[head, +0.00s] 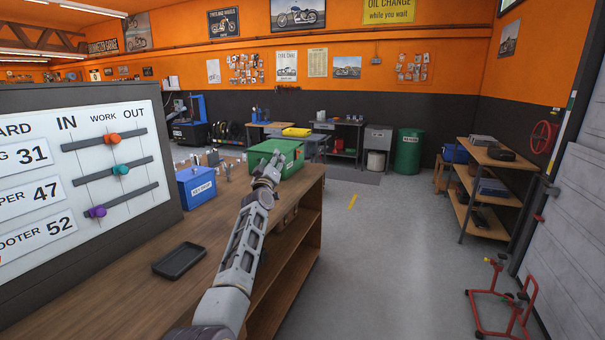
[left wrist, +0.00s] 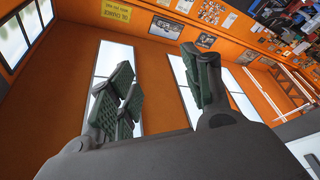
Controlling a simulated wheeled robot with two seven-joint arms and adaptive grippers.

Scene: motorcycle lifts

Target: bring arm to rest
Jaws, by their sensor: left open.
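My left arm (head: 240,245) reaches up from the bottom of the head view, over the right end of a wooden counter. Its gripper (head: 269,163) is at the top of the arm, in front of a green box; it looks small there and its jaws are hard to make out. In the left wrist view the left gripper (left wrist: 162,88) is open, with its green ribbed finger pads well apart and nothing between them. My right gripper is not in view.
The wooden counter (head: 215,233) holds a black tray (head: 180,261), a blue box (head: 197,187) and a green box (head: 290,158). A board with coloured sliders (head: 75,185) stands at left. Open grey floor (head: 385,255) lies right, before a shelf (head: 488,190) and red stand (head: 502,300).

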